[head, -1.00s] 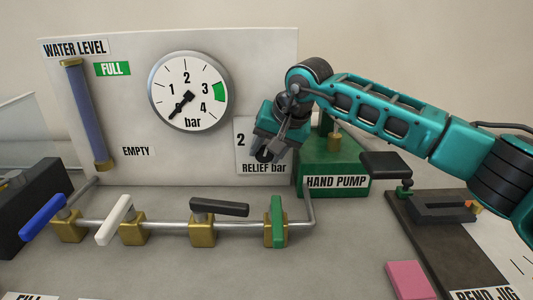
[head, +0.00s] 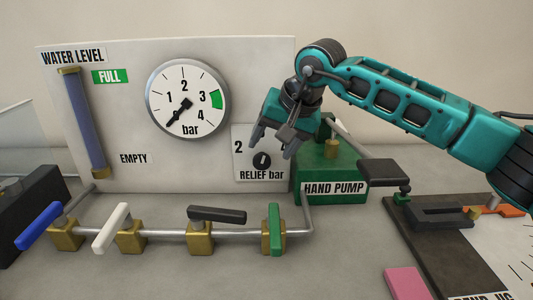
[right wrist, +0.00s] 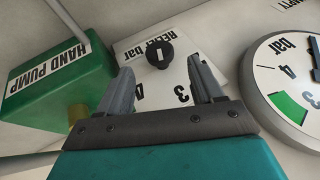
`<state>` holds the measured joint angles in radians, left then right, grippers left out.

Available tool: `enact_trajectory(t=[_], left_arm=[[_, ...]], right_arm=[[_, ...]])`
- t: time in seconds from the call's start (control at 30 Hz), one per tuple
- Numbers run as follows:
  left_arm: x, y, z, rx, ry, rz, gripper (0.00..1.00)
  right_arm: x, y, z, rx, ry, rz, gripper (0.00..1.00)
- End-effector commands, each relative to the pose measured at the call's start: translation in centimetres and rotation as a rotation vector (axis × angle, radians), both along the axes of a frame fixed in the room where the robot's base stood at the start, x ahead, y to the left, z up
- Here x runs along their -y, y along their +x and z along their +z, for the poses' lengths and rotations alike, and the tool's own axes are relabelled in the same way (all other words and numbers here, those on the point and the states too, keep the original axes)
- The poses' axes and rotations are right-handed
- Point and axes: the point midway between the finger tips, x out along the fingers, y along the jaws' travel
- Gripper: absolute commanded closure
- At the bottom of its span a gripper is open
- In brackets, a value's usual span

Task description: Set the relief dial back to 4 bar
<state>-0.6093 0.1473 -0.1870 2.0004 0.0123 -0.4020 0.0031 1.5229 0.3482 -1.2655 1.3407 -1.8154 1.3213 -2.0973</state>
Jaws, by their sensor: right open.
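The relief dial (head: 262,160) is a small dark round knob with a light mark, on a white plate (head: 242,172) lettered RELIEF bar. The mark runs roughly up and down, along the line toward the 3; which end points is hard to tell. A 2 shows at the plate's left; the 4 at its right is partly covered by a finger. My right gripper (head: 273,147) is open and empty, just above and in front of the dial. In the right wrist view the dial (right wrist: 159,53) appears beyond and between the open fingers, apart from them. My left gripper is out of view.
The green hand pump (head: 330,175) stands close at the right of the plate. Below runs a pipe with several valves, the green-handled one (head: 275,230) nearest the dial. The pressure gauge (head: 187,98) is up left, its needle low. A bend jig (head: 440,235) lies at the right.

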Motion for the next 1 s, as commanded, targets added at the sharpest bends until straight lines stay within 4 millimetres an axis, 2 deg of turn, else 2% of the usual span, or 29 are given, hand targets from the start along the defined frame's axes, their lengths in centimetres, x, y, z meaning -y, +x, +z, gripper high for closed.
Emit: enact_trajectory(t=[0.03,0.2,0.4,0.57,1.0], left_arm=[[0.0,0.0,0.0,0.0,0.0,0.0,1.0],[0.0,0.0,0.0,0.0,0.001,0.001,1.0],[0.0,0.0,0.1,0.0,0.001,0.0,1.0],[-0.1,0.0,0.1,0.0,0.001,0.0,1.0],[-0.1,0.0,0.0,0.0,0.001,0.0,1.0]], right_arm=[[0.5,-0.4,1.2,0.003,0.001,0.0,0.34],[1.7,-1.8,4.3,0.003,0.0,-0.001,0.34],[2.6,-2.8,6.4,0.001,-0.001,-0.001,0.34],[2.8,-3.1,6.9,-0.001,-0.001,0.0,0.34],[2.7,-3.1,6.9,-0.001,0.0,0.0,0.34]])
